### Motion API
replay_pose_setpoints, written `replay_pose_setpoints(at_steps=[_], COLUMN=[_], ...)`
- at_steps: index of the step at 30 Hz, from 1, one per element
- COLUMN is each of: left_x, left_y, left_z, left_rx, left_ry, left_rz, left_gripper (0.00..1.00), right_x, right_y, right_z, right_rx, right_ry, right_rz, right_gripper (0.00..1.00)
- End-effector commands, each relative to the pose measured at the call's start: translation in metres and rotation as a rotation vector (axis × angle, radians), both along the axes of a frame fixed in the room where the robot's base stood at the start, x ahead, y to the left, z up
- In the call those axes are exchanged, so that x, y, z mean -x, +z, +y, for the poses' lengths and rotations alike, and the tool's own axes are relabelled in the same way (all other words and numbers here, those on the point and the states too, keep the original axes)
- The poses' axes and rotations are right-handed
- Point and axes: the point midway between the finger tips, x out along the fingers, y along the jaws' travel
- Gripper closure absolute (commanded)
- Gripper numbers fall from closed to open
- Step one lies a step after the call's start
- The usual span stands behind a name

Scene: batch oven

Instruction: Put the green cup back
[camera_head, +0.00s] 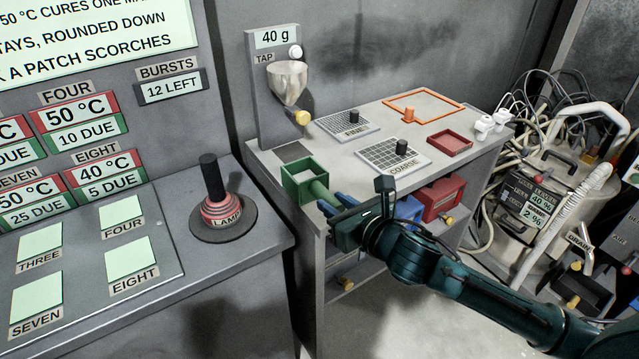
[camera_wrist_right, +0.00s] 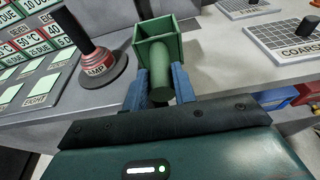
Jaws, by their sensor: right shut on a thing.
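The green cup (camera_head: 297,186) is a square, open-topped box with a round green handle. It is at the front left corner of the grey bench top, in front of a dark square pad (camera_head: 293,152). My right gripper (camera_head: 328,203) is shut on the handle. In the right wrist view the cup (camera_wrist_right: 150,48) is upright beyond the blue fingers of the gripper (camera_wrist_right: 158,84), which lie either side of the handle. I cannot tell whether the cup touches the bench. The inside I can see looks empty. My left gripper is not in view.
A tap funnel (camera_head: 289,80) hangs behind the cup. FINE (camera_head: 340,126) and COARSE (camera_head: 385,153) grids, a red tray (camera_head: 450,141) and an orange outline (camera_head: 440,98) occupy the bench top (camera_head: 345,185). A lamp stick (camera_head: 210,180) stands left. Red and blue boxes sit below.

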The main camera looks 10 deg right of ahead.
Motion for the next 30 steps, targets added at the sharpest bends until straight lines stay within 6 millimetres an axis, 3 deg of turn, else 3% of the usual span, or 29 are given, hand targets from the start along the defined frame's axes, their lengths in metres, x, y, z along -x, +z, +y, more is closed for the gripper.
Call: replay_pose_setpoints(at_steps=[1, 3, 10, 14, 21, 30], left_x=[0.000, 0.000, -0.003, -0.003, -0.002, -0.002], left_y=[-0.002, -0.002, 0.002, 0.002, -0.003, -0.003], left_z=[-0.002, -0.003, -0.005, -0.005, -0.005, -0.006], left_rx=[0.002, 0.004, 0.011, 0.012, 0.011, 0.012], left_ry=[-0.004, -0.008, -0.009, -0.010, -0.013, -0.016], left_rz=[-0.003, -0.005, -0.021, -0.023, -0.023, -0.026], left_gripper=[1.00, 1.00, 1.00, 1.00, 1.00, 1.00], right_x=[-0.021, -0.042, -0.088, -0.096, -0.097, -0.097], right_y=[0.006, 0.012, 0.035, 0.037, -0.006, -0.033], right_z=[-0.007, -0.017, -0.049, -0.057, -0.057, -0.057], right_rx=[0.014, 0.018, 0.011, 0.005, 0.001, 0.003], right_ry=[0.012, 0.024, 0.017, 0.011, 0.009, 0.010], right_rz=[-0.009, -0.008, -0.005, -0.004, 0.000, -0.002], right_gripper=[1.00, 1.00, 1.00, 1.00, 1.00, 1.00])
